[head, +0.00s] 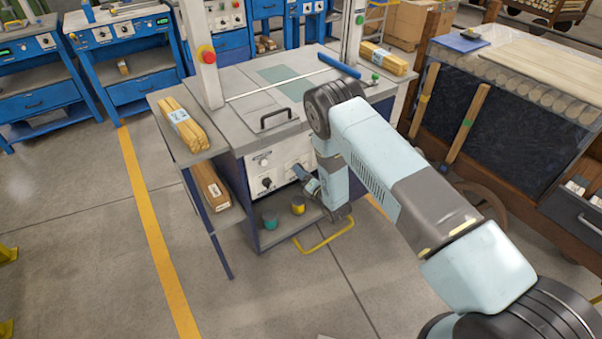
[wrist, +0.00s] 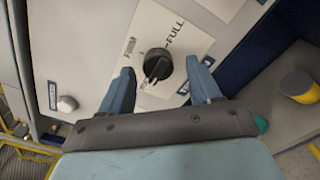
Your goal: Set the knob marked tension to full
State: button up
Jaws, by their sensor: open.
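A black knob (wrist: 157,65) sits on a white dial plate (wrist: 178,30) in the wrist view. The plate reads FULL at the upper right and what looks like FIRM at the upper left; smaller lower words are unreadable. The knob's white mark appears to point down-left, away from FULL. I cannot read the word tension anywhere. My gripper (wrist: 160,68) is open, one finger on each side of this knob; contact cannot be told. In the head view my gripper (head: 303,176) is at the right of the machine's white control panel (head: 281,177), partly hiding that dial.
Another black knob (head: 266,182) and a pale round control (head: 264,162) are on the panel's left. A yellow bar (head: 326,239) juts out in front.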

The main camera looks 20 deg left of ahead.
jog(key=shift+w+a, duration=0.25)
jog(key=shift+a, duration=0.05)
jog(key=c, duration=1)
jog(key=shift+c, duration=0.2)
